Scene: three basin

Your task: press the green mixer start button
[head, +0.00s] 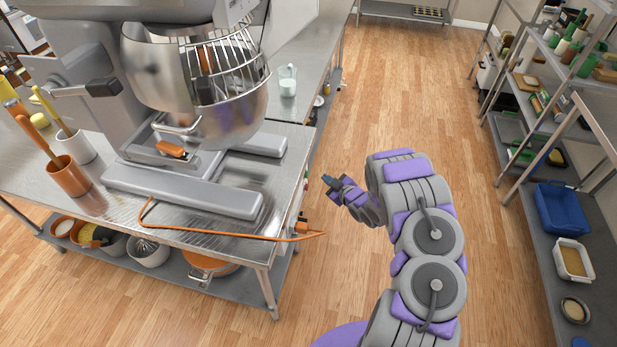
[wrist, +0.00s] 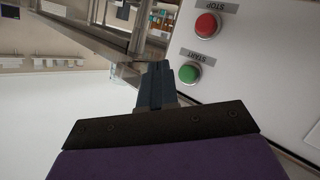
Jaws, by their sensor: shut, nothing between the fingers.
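The green start button (wrist: 190,73) sits on a light control panel (wrist: 255,75) in the wrist view, with the word START beside it. The red stop button (wrist: 206,25) is above it in that view. My gripper (wrist: 160,68) is shut and empty, its fingertips just left of the green button in the picture. I cannot tell how far the tips are from the panel. In the head view my gripper (head: 328,182) is at the right end of the steel table, where small red and green spots show at the table's side.
The large mixer (head: 200,90) stands on the steel table (head: 190,235). An orange cable (head: 230,235) runs over the table's front edge. A shelf rack (head: 555,150) stands at the right. The wooden floor (head: 400,80) between them is clear.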

